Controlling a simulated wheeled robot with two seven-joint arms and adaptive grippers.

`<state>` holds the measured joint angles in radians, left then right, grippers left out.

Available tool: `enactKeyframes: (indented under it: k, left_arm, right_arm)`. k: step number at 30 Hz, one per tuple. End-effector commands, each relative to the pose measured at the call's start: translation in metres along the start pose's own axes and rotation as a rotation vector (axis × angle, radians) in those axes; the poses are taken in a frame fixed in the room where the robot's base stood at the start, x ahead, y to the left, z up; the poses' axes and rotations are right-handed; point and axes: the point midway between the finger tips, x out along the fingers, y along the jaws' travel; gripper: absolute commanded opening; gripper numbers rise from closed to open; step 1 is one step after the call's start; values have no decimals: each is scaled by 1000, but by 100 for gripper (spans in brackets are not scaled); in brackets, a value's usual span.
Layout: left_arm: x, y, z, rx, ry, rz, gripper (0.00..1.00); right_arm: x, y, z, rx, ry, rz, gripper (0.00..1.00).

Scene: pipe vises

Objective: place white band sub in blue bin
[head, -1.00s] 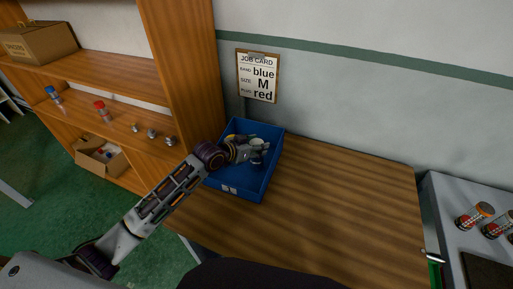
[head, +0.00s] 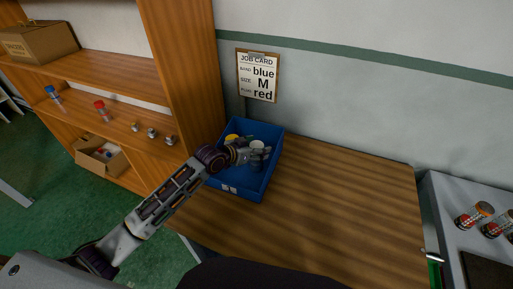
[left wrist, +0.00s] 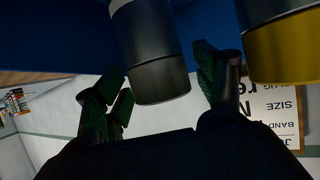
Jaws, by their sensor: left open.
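The blue bin (head: 243,188) stands at the left end of the wooden table. My left gripper (head: 262,154) reaches down inside it. A white-topped piece (head: 257,145), apparently the white band sub, is in the bin at the gripper's fingers. In the left wrist view, a dark grey cylinder with a paler section (left wrist: 150,45) lies between the spread fingers of my left gripper (left wrist: 165,82), with gaps on both sides. A yellow-banded piece (head: 232,138) is also in the bin and shows beside it in the left wrist view (left wrist: 285,50). My right gripper is not seen.
A job card (head: 258,77) hangs on the wall above the bin. Shelves (head: 90,75) at the left hold red and blue pieces and small fittings. The table (head: 335,205) is clear right of the bin. A grey bench (head: 450,215) with orange-topped pieces stands far right.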

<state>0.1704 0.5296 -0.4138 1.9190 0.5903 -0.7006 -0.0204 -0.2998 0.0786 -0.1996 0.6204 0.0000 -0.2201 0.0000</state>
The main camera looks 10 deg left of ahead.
Motion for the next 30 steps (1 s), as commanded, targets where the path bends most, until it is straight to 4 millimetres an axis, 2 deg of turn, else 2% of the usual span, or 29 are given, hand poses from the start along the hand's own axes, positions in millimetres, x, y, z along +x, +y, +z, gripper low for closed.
enactKeyframes:
  k: [8, 14, 30]
  left_arm:
    - [-3, 0, -2, 0, 0, -1, 70]
    - [-15, 0, -1, 1, -1, -1, 70]
    - [-72, -1, -1, 1, -1, -1, 70]
  right_arm:
    - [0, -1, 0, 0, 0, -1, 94]
    - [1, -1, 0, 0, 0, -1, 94]
    - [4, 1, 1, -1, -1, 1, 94]
